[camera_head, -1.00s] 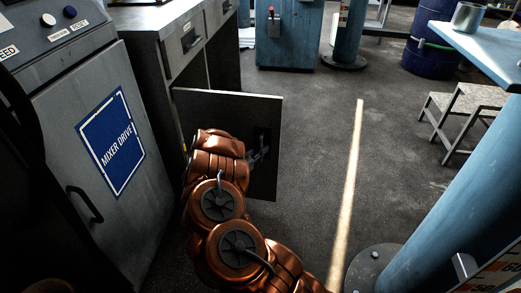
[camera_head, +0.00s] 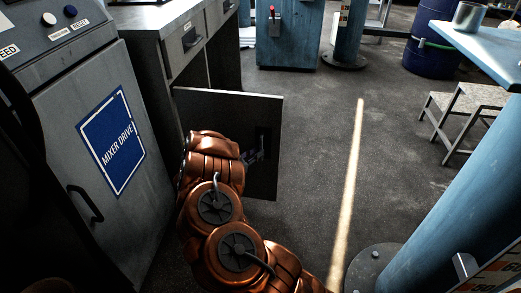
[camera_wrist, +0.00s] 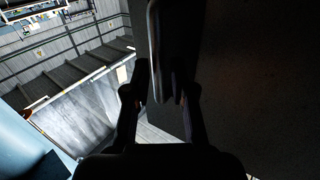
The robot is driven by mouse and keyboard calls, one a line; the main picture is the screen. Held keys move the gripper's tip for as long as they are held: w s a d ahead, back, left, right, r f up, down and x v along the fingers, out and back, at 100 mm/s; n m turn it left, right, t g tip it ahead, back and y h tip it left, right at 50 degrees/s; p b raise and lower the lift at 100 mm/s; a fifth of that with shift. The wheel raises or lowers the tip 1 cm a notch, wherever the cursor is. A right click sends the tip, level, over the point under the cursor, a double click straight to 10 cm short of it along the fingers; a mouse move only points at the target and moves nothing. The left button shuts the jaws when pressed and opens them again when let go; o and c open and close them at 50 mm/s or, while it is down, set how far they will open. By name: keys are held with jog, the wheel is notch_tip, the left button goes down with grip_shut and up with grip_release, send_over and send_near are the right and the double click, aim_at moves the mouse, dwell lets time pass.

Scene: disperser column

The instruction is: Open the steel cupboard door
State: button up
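The steel cupboard door (camera_head: 228,110) stands swung out from the bench cupboard in the head view, a dark flat panel with its lower left hidden behind my arm. My gripper (camera_head: 256,151) is beside the door's right part, at a dark patch where the handle is hard to make out. In the wrist view, my gripper (camera_wrist: 166,84) has its two dark fingers spread apart. A grey upright bar, seemingly the door handle (camera_wrist: 167,45), shows between and beyond the fingertips. The dark door face (camera_wrist: 255,75) fills the right side. Whether a finger touches the bar is unclear.
The mixer drive cabinet (camera_head: 75,175) stands close on the left. A blue column (camera_head: 450,190) with a round foot rises on the right, near a grey step stool (camera_head: 465,105). The floor right of the door, along the pale line (camera_head: 350,180), is clear.

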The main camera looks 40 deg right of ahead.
jog(key=a, duration=0.9)
jog(key=shift+s, duration=0.25)
jog(key=d, duration=1.2)
jog(key=shift+w+d, duration=0.1)
jog(key=shift+w, duration=0.2)
